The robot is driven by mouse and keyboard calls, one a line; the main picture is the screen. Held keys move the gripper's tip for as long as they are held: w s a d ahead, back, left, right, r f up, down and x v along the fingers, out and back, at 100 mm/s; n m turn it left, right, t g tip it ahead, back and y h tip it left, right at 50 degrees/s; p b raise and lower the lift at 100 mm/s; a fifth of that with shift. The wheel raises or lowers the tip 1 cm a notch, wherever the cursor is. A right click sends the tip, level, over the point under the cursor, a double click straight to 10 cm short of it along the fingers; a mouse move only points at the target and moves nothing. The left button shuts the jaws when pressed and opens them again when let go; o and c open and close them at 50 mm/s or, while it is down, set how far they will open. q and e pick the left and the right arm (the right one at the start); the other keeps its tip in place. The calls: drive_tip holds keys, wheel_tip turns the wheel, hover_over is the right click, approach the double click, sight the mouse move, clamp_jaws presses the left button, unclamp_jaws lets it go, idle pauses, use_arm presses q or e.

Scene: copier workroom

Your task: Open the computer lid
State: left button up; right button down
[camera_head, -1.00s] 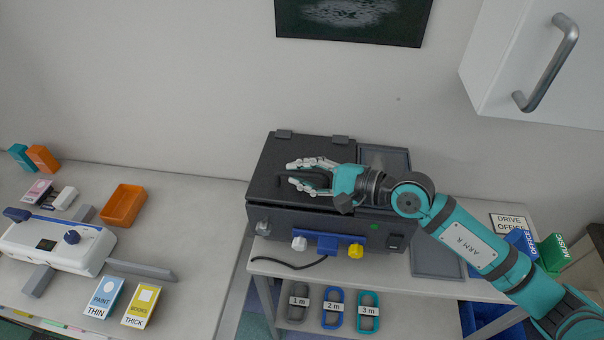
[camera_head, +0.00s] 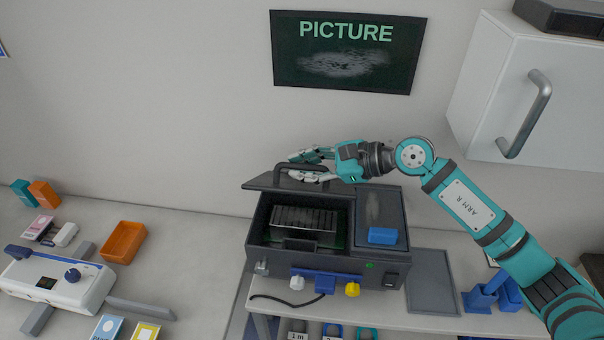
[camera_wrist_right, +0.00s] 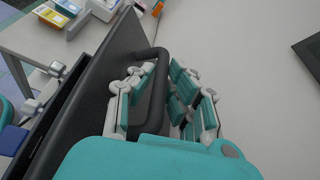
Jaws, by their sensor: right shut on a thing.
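The computer (camera_head: 325,262) is a dark box on the white shelf table, with its front facing me. Its lid (camera_head: 262,181) is raised and tilted back on the left part, and the inside shows a finned block (camera_head: 305,220). My right gripper (camera_head: 308,168) is shut on the lid's dark bar handle (camera_head: 290,168). In the right wrist view the fingers of the gripper (camera_wrist_right: 160,95) are around the handle (camera_wrist_right: 157,75), with the dark lid (camera_wrist_right: 95,90) to the left. My left gripper is in neither view.
A blue block (camera_head: 382,235) lies on the computer's right top panel. A wall cabinet (camera_head: 490,100) hangs at upper right, above my right arm. An orange tray (camera_head: 122,242) and a white machine (camera_head: 60,285) stand on the left counter. A dark picture (camera_head: 345,75) hangs behind.

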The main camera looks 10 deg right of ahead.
idle(0.3)
drive_tip(key=c, duration=1.3)
unclamp_jaws()
drive_tip(key=shift+c, duration=0.2)
drive_tip(key=shift+r, duration=0.1)
wheel_tip(320, 180, up, 10)
drive_tip(key=shift+f, duration=0.1)
